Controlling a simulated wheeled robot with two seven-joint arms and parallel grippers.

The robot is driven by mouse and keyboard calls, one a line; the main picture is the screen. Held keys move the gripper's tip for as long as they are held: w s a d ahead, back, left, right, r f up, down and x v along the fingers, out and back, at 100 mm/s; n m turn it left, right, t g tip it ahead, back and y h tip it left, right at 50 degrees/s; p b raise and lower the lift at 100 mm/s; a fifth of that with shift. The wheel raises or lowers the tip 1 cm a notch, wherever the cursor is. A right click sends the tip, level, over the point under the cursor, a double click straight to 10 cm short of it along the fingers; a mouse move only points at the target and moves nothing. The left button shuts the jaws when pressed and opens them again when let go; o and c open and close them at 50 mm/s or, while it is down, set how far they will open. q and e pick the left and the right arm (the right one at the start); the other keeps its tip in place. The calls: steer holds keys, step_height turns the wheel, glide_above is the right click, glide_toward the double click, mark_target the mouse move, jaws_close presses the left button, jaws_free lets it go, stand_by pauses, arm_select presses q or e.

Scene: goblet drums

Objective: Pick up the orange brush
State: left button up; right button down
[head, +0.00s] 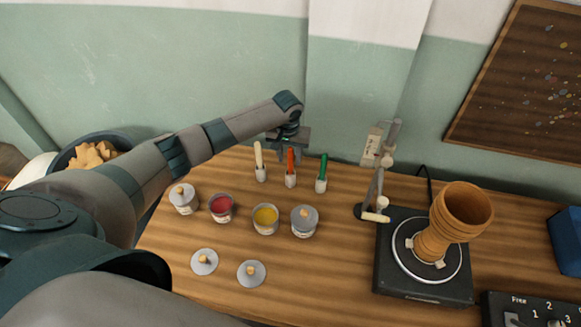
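The orange brush (291,165) stands upright in a small white holder (291,182) towards the back of the wooden table. My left gripper (290,156) points down at the top of the orange brush, with its fingers apart on either side of the handle. I see no clear contact between the fingers and the handle. A cream brush (259,156) in its own holder stands to the left, and a green brush (322,167) in its holder stands to the right. My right gripper is not in view.
Paint tins, a lidded one (184,199), a red one (221,208), a yellow one (265,219) and another lidded one (304,221), stand in front. Two loose lids (204,262) (251,274) lie nearer. A clamp stand (379,180) and a goblet drum (455,220) on a turntable (385,275) are right.

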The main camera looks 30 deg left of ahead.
mark_target(291, 164)
arm_select(q)
steer(key=shift+w+d+f+p, duration=0.15)
steer(key=shift+f+p, duration=0.35)
steer(key=shift+f, duration=1.45)
steer(key=shift+c, duration=0.7)
jaws_close()
